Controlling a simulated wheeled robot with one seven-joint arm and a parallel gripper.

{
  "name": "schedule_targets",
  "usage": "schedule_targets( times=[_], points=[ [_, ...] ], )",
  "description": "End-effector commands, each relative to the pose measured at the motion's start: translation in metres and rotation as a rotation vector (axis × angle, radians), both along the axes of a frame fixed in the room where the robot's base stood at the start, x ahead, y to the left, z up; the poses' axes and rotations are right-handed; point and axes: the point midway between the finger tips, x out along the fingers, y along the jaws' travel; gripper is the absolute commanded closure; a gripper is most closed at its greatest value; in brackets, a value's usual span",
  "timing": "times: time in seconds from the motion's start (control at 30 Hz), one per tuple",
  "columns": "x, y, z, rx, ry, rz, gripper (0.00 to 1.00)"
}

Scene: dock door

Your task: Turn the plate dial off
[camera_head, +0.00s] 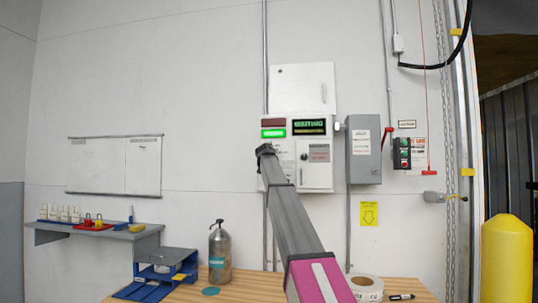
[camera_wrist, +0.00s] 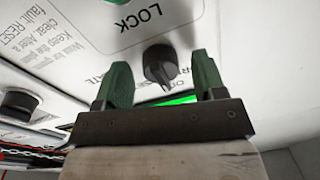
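A dark dial (camera_wrist: 160,65) sits on the white control panel (camera_wrist: 100,50) in the wrist view, beside partly hidden lettering that seems to end in "ATE". My gripper (camera_wrist: 162,70) is open, with one green finger on each side of the dial. A gap shows between the dial and each finger, and I cannot tell whether either touches it. In the head view, my gripper (camera_head: 265,150) is at the left part of the control panel (camera_head: 318,178). My arm and gripper hide the dial there.
A "LOCK" label (camera_wrist: 141,20) and another black knob (camera_wrist: 18,105) are on the panel nearby. A grey switch box (camera_head: 363,150) with a red lever stands right of the panel. A wooden bench (camera_head: 250,287) with a metal bottle (camera_head: 220,252) and tape roll (camera_head: 366,288) is below.

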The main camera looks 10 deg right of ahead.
Motion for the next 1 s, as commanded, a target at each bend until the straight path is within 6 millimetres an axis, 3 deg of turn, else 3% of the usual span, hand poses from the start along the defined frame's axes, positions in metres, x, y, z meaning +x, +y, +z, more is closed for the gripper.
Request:
schedule_targets(
  times=[0.37,0.57,0.83,1.0],
  points=[
    [-0.008,0.002,-0.001,-0.001,0.000,0.000,0.36],
    [-0.034,0.008,-0.004,-0.001,0.000,0.000,0.36],
    [-0.083,0.022,-0.007,0.000,-0.001,0.001,0.36],
    [-0.102,0.027,-0.007,0.000,0.000,0.000,0.36]
  ],
)
